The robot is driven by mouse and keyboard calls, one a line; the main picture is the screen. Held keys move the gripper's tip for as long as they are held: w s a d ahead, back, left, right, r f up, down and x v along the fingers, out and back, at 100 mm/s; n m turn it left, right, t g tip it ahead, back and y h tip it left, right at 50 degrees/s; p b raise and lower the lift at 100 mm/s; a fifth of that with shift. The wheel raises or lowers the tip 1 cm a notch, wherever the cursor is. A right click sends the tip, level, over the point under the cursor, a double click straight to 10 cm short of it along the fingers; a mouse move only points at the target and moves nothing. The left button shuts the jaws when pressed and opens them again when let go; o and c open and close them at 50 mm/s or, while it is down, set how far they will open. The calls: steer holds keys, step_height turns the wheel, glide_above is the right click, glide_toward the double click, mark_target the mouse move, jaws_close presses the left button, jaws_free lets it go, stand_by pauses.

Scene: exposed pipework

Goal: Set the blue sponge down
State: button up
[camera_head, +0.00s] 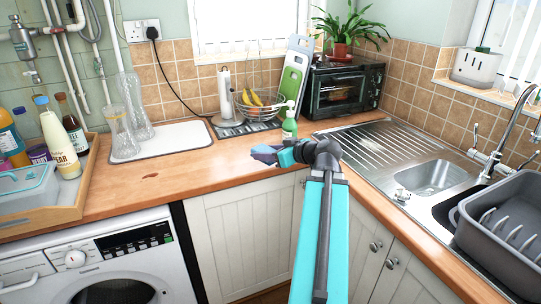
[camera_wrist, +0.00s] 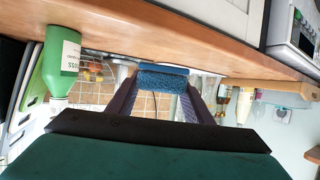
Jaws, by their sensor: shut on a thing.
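The blue sponge (camera_wrist: 163,79) is between the fingertips of my gripper (camera_wrist: 163,92) in the wrist view, which looks upside down. My gripper is shut on it, with one finger on each side. In the head view my gripper (camera_head: 262,153) is over the front part of the wooden worktop (camera_head: 190,172), left of the green soap bottle. I cannot make out the sponge clearly there. In the wrist view the sponge appears close to the worktop (camera_wrist: 130,38); whether it touches is not clear.
The green bottle (camera_head: 289,125) stands just behind my gripper; it also shows in the wrist view (camera_wrist: 62,60). A fruit basket (camera_head: 257,104) and toaster oven (camera_head: 345,90) stand farther back. The sink (camera_head: 432,176) is right. Worktop left of my gripper is clear up to the wooden tray (camera_head: 85,190).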

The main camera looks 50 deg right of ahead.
steer(key=s+d, duration=0.2)
steer(key=s, duration=0.1)
steer(key=s+d+b, duration=0.1)
steer(key=shift+s, duration=0.25)
steer(key=shift+w, duration=0.1)
steer(key=w+d, duration=0.3)
steer(key=w, duration=0.1)
steer(key=w+d+f+p, duration=0.1)
steer(key=w+d, duration=0.1)
steer(key=w, duration=0.3)
steer(key=w+d+p, duration=0.1)
steer(key=w+d, duration=0.2)
steer(key=w, duration=0.1)
steer(key=shift+w+d+f, duration=0.15)
steer(key=shift+d+f, duration=0.15)
steer(key=shift+f, duration=0.05)
steer(key=shift+f, duration=0.1)
steer(key=shift+f+p, duration=0.3)
steer(key=shift+f, duration=1.35)
steer(key=shift+f, duration=0.15)
steer(key=o, duration=0.7)
steer(key=shift+o, duration=0.2)
